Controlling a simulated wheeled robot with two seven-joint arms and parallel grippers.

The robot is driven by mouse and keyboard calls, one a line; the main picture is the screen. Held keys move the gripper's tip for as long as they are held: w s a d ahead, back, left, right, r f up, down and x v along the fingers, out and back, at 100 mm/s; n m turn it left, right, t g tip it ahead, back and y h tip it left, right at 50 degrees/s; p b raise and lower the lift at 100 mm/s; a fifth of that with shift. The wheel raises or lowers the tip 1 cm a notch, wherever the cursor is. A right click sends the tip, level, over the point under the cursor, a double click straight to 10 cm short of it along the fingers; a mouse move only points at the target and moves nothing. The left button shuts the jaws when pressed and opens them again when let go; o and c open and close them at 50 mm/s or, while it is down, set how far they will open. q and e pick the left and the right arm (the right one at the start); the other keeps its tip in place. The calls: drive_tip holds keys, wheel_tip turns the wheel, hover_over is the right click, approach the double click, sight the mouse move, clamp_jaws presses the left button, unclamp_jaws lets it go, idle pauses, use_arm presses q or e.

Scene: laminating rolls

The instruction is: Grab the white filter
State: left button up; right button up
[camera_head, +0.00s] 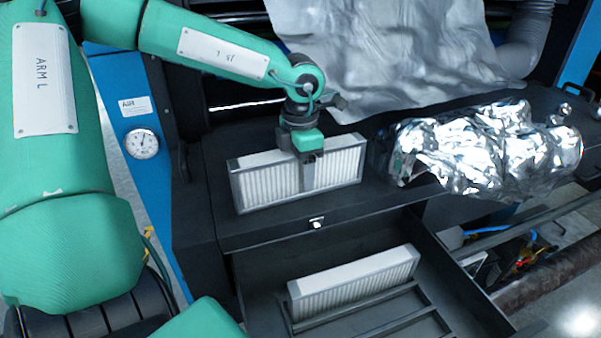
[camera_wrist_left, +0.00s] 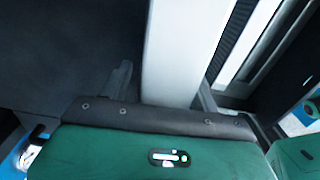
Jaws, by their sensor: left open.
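A white pleated filter (camera_head: 262,179) stands upright on the dark cabinet top in the head view. A second white filter (camera_head: 352,284) stands in the open drawer below it. My left gripper (camera_head: 307,160) points down over the middle of the upper filter, with one finger in front of its face. In the left wrist view the filter's white edge (camera_wrist_left: 182,50) runs between the open fingers of my left gripper (camera_wrist_left: 163,92). I cannot tell whether either finger touches it. My right gripper is not in view.
The open drawer (camera_head: 250,289) has dark metal bars (camera_head: 375,311) across its front. Crumpled silver foil (camera_head: 480,150) lies on the cabinet top at right. A grey sheet (camera_head: 385,55) hangs behind. A round gauge (camera_head: 141,143) is on the blue panel at left.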

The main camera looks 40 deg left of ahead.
use_arm(q)
drive_tip(key=shift+r, duration=0.1)
drive_tip(key=c, duration=1.3)
